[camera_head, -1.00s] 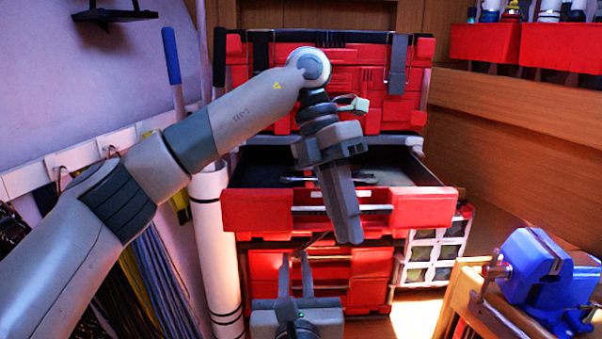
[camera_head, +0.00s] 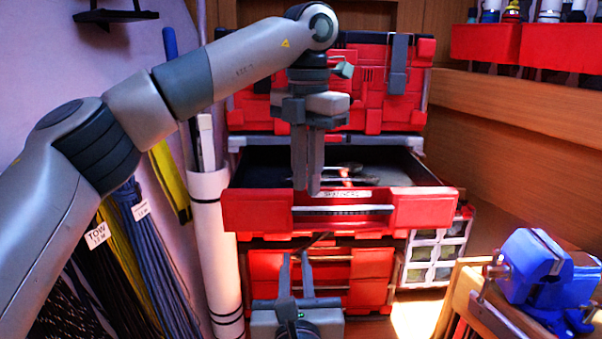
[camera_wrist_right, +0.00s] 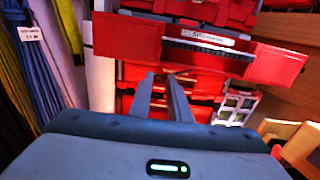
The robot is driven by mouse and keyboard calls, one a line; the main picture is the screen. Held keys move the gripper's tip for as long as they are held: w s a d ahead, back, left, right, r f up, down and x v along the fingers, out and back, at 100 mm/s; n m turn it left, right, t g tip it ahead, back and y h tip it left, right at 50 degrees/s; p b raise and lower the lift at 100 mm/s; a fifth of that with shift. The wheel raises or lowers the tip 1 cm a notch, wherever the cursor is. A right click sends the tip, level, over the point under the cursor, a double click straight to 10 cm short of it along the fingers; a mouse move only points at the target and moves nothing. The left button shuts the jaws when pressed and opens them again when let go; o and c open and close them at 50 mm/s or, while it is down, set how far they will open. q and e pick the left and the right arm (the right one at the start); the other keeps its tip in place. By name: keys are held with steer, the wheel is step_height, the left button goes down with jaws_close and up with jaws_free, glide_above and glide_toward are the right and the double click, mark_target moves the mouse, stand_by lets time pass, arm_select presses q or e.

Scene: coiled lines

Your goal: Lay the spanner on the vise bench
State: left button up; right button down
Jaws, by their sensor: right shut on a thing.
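An open red drawer (camera_head: 425,208) holds metallic items (camera_head: 348,168) on its dark floor. One looks like the spanner, but my left arm partly covers them. My left gripper (camera_head: 307,190) points down at the drawer's front wall, its fingers close together; I cannot tell whether they are apart. My right gripper (camera_head: 296,258) is low, in front of the red lower drawers, pointing up. It also shows in the right wrist view (camera_wrist_right: 162,82). The vise bench (camera_head: 455,302) carries a blue vise (camera_head: 540,265) at the right.
Coiled lines (camera_head: 150,235) hang on the left wall beside a white tube (camera_head: 215,240). A red toolbox (camera_head: 375,85) stands above the open drawer. A white-framed crate (camera_head: 437,250) is between the drawers and the bench. Red bins (camera_head: 560,45) sit at the upper right.

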mark_target(306, 246)
arm_select(q)
step_height(306, 246, down, 12)
steer(key=shift+r, duration=0.1)
stand_by(0.5)
jaws_close()
arm_select(e)
steer(key=c, duration=1.6)
jaws_free()
steer(key=shift+o, duration=0.2)
steer(key=shift+s, duration=0.1)
steer(key=s, duration=0.7)
steer(key=shift+s, duration=0.15)
steer(key=shift+a, duration=0.1)
